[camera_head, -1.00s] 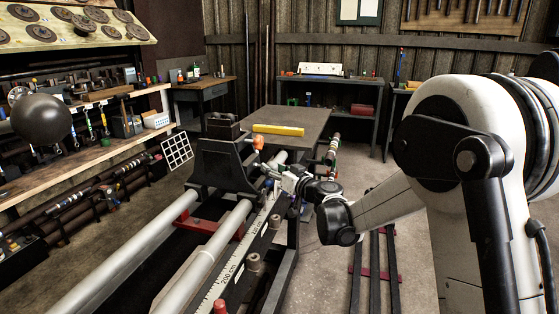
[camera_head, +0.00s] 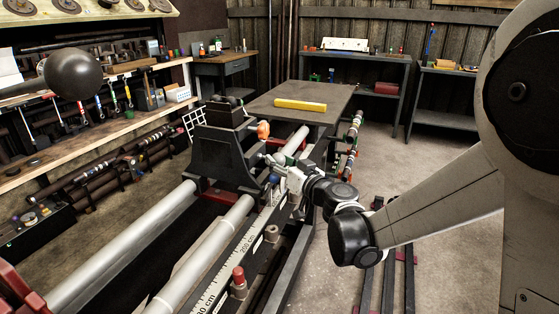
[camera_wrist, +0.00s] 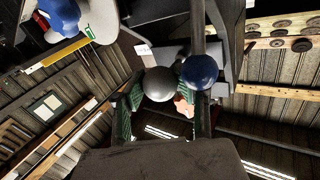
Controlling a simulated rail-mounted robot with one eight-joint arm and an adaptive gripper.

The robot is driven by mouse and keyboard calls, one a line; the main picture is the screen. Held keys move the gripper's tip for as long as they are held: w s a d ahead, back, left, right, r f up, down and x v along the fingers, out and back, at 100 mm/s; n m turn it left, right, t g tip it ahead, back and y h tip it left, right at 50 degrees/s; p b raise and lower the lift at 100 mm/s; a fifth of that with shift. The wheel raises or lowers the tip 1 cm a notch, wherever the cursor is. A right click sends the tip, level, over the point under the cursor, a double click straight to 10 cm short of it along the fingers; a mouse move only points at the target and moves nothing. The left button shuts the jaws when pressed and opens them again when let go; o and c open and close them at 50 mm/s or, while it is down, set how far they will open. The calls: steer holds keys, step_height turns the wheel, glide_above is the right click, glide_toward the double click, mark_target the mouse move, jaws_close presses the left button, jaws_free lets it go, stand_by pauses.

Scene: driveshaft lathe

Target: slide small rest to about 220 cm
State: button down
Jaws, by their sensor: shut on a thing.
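The small rest (camera_head: 222,155) is a black bracket standing upright across the lathe's pale rails, in the middle of the head view. The white scale (camera_head: 222,277) runs along the near side of the rails. Its 200 cm label shows nearer to me than the rest. The exact reading at the rest is too small to tell. My gripper (camera_head: 270,163) is at the rest's right side. In the wrist view its green-padded fingers are shut around a grey ball knob (camera_wrist: 158,84). A blue ball (camera_wrist: 199,70) is beside that knob.
A red-topped post (camera_head: 239,278) stands beside the scale nearer to me. A table with a yellow block (camera_head: 300,104) is behind the rest. The left workbench (camera_head: 75,145) carries tools. Floor is free at the right, apart from dark bars lying low there.

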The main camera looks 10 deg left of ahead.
steer(key=c, duration=1.2)
jaws_free()
steer(key=shift+c, duration=0.2)
steer(key=shift+d, duration=0.1)
steer(key=v, duration=1.2)
steer(key=shift+r, duration=0.1)
steer(key=s+d+r+m+g+h+p, duration=0.3)
steer(key=s+d+h+p, duration=0.2)
steer(key=s+d, duration=0.7)
steer(key=s+d+r+m+g+h+p, duration=0.3)
steer(key=s+d+h+p, duration=0.3)
steer(key=s+d, duration=0.6)
steer(key=shift+s+r+m+h, duration=0.5)
steer(key=shift+r+h, duration=0.3)
